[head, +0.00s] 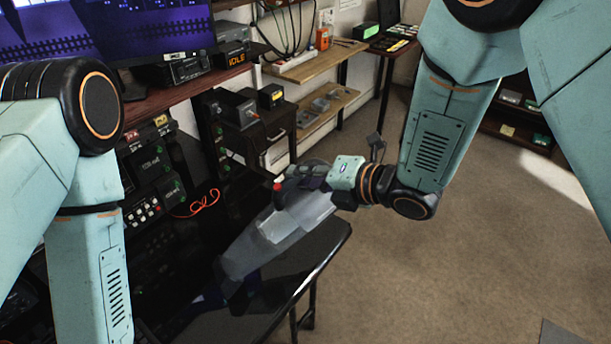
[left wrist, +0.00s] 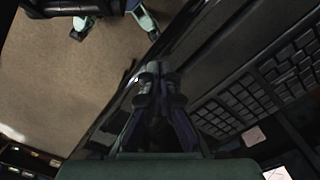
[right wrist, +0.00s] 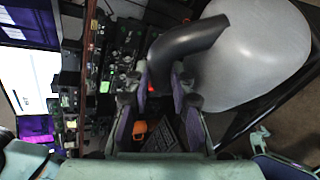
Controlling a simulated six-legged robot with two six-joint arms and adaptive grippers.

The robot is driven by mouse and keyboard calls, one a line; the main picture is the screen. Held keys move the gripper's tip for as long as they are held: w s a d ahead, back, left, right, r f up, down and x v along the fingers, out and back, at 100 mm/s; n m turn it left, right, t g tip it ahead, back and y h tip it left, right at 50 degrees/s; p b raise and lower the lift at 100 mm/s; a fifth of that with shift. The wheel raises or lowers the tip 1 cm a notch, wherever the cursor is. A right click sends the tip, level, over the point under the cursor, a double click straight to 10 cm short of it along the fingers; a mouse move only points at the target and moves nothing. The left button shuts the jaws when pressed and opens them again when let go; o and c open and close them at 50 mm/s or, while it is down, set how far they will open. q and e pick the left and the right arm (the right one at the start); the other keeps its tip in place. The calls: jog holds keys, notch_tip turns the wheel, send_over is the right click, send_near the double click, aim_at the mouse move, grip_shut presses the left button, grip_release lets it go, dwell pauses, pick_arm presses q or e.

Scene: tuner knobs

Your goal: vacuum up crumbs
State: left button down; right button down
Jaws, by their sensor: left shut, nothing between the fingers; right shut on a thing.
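A grey handheld vacuum (head: 285,222) with a red button hangs tilted over the black tabletop (head: 323,248) in the head view, its nozzle end toward the lower left. My right gripper (head: 291,184) is shut on its handle. In the right wrist view the fingers (right wrist: 158,95) close around the black curved handle (right wrist: 188,48), beside the pale body (right wrist: 255,50). My left gripper (left wrist: 157,80) is shut and empty in the left wrist view, above a dark edge. It is hidden in the head view. I cannot make out any crumbs.
Racks of black equipment (head: 150,165) stand at the left, with an orange cable (head: 197,203) hanging there. A monitor (head: 120,30) is above them. A wooden shelf (head: 315,62) is at the back. Rows of keys (left wrist: 250,100) show in the left wrist view.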

jog(key=shift+w+r, duration=0.1)
jog(key=shift+r, duration=0.1)
